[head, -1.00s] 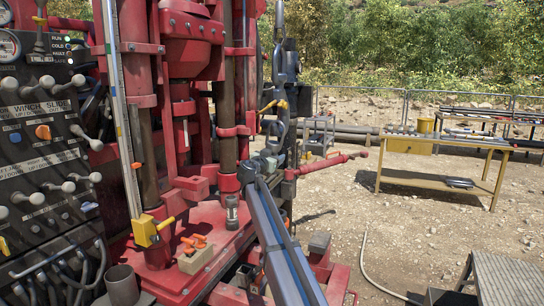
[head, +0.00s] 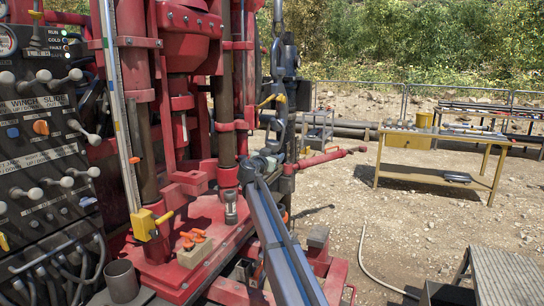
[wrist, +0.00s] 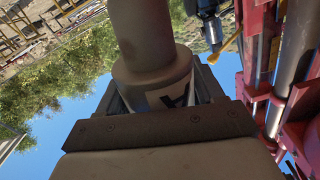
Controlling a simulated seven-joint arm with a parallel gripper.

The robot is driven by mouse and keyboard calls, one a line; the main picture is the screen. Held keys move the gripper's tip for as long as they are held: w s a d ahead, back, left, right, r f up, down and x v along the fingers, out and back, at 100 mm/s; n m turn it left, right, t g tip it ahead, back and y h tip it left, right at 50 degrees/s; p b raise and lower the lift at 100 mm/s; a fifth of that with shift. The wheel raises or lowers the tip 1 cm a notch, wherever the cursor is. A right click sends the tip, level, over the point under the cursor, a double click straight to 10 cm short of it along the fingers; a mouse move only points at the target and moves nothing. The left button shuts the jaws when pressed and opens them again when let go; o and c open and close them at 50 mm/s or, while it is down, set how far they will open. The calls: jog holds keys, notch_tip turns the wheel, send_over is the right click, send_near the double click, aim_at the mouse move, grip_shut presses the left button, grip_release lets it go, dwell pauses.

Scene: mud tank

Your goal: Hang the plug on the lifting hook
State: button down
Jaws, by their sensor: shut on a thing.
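The plug (wrist: 150,45) fills the upper middle of the wrist view. It is a grey-brown cylinder with a wider collar and a white band bearing a black mark. My gripper (wrist: 160,112) is shut on it around the collar; the fingertips are mostly hidden behind the dark front plate. In the head view my arm's blue-grey link rises from the bottom, and I cannot make out the gripper or plug clearly there. The lifting hook (head: 275,135) hangs dark grey beside the red mast, with a yellow latch (head: 270,101) above. The latch also shows in the wrist view (wrist: 229,43), apart from the plug.
The red drill rig (head: 190,130) stands close behind and left of the hook. A lever panel (head: 45,165) is at the far left. A red bar (head: 332,159) juts right below the hook. A yellow table (head: 430,177) stands farther right, with open gravel between.

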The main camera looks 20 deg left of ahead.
jog(key=shift+r, duration=0.1)
jog(key=shift+c, duration=2.3)
grip_release()
jog(key=o, duration=0.4)
jog(key=shift+s, duration=0.15)
jog(key=s, duration=1.3)
jog(key=shift+s, duration=0.3)
